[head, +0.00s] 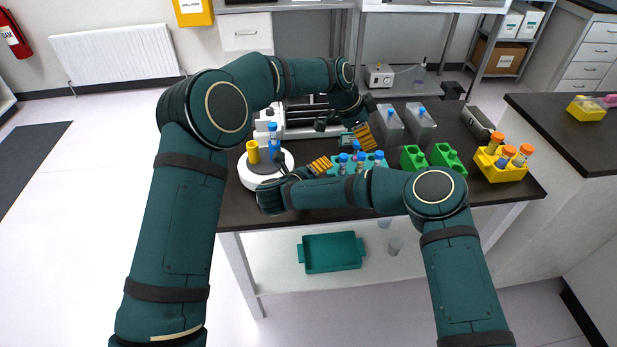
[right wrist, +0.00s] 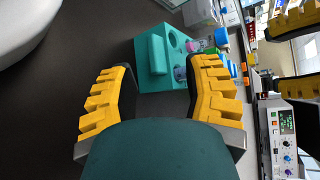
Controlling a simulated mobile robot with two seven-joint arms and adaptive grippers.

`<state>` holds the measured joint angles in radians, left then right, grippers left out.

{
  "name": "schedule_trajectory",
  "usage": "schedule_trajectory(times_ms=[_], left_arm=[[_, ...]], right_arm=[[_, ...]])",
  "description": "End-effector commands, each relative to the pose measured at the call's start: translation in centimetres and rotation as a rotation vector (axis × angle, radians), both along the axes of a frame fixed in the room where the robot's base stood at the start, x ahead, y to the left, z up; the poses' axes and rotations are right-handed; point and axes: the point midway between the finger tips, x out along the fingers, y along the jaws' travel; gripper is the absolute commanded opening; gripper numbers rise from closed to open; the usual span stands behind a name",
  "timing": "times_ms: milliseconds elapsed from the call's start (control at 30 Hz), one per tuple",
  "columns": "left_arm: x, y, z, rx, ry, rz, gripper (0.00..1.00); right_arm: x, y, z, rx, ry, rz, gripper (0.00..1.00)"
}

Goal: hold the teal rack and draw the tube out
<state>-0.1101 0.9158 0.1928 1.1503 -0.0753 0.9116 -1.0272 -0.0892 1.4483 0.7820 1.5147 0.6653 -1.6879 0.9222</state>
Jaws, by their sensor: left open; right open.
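The teal rack (head: 335,160) stands near the table's front edge and holds several blue-capped tubes (head: 379,155). In the right wrist view, the rack (right wrist: 157,55) lies just beyond my fingertips, and a blue-capped tube (right wrist: 221,36) shows at its far side. My right gripper (head: 309,168) is at the rack's left, its yellow fingers apart; in its wrist view (right wrist: 160,92) nothing is clasped. My left gripper (head: 356,138) is open and empty, above and behind the rack. Its fingers also show at the right of the wrist view. The lower tubes are hidden.
Left of the rack is a round white device (head: 266,175) with a yellow and a blue tube. Green holders (head: 445,157) and a yellow rack (head: 502,172) with orange-capped tubes stand to the right. Clear bins (head: 420,124) are behind. A teal tray (head: 332,252) lies on the lower shelf.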

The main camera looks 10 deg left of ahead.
Motion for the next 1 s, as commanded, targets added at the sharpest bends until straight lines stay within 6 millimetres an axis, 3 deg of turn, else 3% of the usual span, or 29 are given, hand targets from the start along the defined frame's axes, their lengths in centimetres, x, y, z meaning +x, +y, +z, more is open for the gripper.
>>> schedule_trajectory(times_ms=[333, 800, 933, 1000], left_arm=[[0.0, 0.0, 0.0, 0.000, 0.000, 0.000, 0.46], [0.0, 0.0, 0.0, 0.000, 0.000, 0.000, 0.46], [0.0, 0.0, 0.0, 0.000, 0.000, 0.000, 0.46], [0.0, 0.0, 0.0, 0.000, 0.000, 0.000, 0.46]], right_arm=[[4.2, -1.8, -1.8, -0.001, -0.001, 0.000, 0.49], [5.0, -2.2, -2.1, -0.001, -0.001, 0.002, 0.48], [5.0, -2.2, -2.1, -0.001, -0.001, 0.002, 0.02], [5.0, -2.2, -2.1, -0.001, -0.001, 0.002, 0.00]])
